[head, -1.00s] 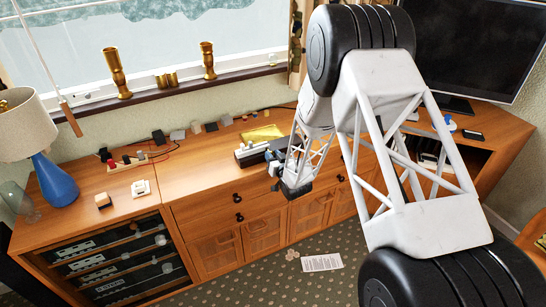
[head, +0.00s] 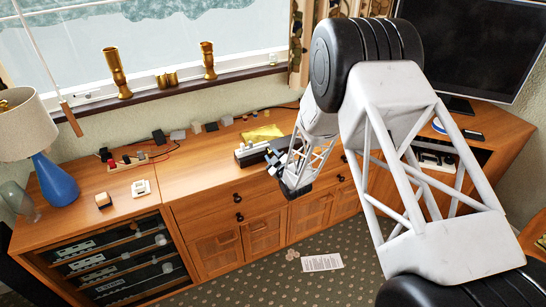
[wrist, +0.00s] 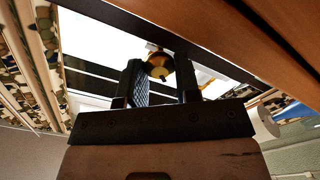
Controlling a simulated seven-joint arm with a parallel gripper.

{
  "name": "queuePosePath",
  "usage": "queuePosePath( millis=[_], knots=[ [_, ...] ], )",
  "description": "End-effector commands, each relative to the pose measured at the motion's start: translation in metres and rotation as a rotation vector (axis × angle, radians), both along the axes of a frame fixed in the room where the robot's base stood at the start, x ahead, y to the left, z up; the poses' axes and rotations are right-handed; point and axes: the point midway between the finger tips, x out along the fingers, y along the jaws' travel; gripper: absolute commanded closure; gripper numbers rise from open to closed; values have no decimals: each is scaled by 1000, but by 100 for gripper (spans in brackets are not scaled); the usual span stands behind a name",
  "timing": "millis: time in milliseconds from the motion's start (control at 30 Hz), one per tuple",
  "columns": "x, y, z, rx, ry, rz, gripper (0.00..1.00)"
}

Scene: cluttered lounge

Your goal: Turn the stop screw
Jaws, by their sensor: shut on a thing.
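My gripper (wrist: 163,82) is shut on a small round brass-coloured piece (wrist: 159,66), which looks like the stop screw, between its two dark fingers. In the head view my gripper (head: 273,160) is at the front edge of the wooden cabinet top, by the right end of a long grey-and-dark device (head: 251,150). The screw is too small to make out in the head view, and how it joins the device is hidden.
A yellow sheet (head: 262,133) lies behind the device. Small blocks and wired parts line the back of the cabinet top (head: 190,165). A blue lamp (head: 57,180) stands at the left, a dark monitor (head: 465,45) at the right. The top left of the device is fairly clear.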

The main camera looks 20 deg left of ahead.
Motion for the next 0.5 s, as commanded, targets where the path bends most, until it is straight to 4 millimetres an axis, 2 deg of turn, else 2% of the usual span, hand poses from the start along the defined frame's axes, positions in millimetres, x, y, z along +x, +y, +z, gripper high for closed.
queuePosePath(
  millis=[500],
  knots=[
    [0, 1, 0, -342, -351, 0, 93]
  ],
)
